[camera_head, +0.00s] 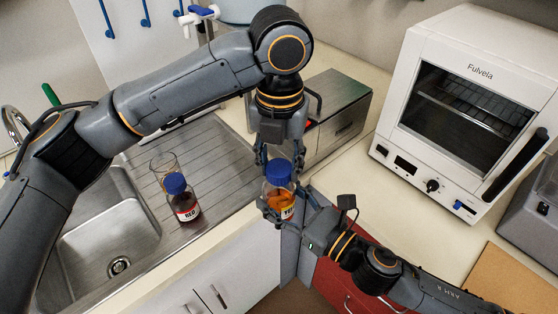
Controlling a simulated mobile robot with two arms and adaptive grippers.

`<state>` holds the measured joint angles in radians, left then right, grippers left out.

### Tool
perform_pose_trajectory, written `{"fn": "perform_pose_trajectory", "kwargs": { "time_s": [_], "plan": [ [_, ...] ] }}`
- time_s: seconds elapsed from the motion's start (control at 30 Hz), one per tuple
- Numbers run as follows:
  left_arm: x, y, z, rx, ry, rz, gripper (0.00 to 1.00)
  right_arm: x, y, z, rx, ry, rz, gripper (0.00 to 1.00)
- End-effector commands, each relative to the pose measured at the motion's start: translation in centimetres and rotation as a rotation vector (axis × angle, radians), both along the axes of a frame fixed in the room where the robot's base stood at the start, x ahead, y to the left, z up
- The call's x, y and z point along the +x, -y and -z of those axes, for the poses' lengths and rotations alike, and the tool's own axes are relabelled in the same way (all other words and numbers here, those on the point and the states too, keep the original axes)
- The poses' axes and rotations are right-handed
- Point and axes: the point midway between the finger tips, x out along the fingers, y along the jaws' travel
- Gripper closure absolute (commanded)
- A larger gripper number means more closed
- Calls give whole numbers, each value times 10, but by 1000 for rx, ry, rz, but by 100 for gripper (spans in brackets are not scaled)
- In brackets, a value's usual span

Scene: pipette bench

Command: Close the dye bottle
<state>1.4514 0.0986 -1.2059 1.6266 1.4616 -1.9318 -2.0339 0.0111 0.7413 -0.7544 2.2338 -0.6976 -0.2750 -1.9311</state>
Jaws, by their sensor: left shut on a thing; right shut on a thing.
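The dye bottle (287,207) is clear with orange liquid, a yellow label and a blue cap (279,172). It is upright near the counter's front edge. My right gripper (283,218) is shut around the bottle's lower body. My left gripper (279,158) points down from above and is shut on the blue cap. The cap sits at the bottle's mouth; I cannot tell whether it is seated or only resting there. The fingers partly hide the cap's sides and the bottle's lower part.
A second bottle with a blue cap and RED label (182,200) stands on the drainboard, a glass beaker (163,165) behind it. The sink (105,235) is at left. A metal bath (338,108) stands behind the grippers, a white oven (470,100) at right. Counter before the oven is clear.

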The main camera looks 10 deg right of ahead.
Motion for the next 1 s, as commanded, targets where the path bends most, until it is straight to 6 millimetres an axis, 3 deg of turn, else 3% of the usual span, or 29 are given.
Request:
{"fn": "perform_pose_trajectory", "kwargs": {
  "time_s": [0.2, 0.4, 0.53, 0.83, 0.87, 0.9, 0.97, 1.0],
  "plan": [
    [2, 0, -1, 2, 3, 462, 72, -1, -1, 0, 0, 0, -4, 100],
    [1, 0, -1, 4, 2, 802, 72, -2, -1, 0, -1, 1, -5, 100],
    [1, 0, -1, 5, 2, 903, 72, -2, -1, 0, -1, 1, -5, 100],
    [1, 0, -1, 4, 1, 921, 72, -2, -1, 0, -1, 1, -6, 100],
    [1, 0, -1, 4, 1, 921, 56, -2, -1, 0, -1, 1, -6, 100],
    [1, 0, -1, 4, 2, 920, 48, -2, -1, 0, -1, 1, -6, 100],
    [1, 0, -1, 4, 1, 920, 35, -2, -1, 0, 0, 1, -5, 100],
    [1, 0, 0, 4, 1, 920, 35, -1, -1, 0, 0, 1, -5, 100]
  ]
}}
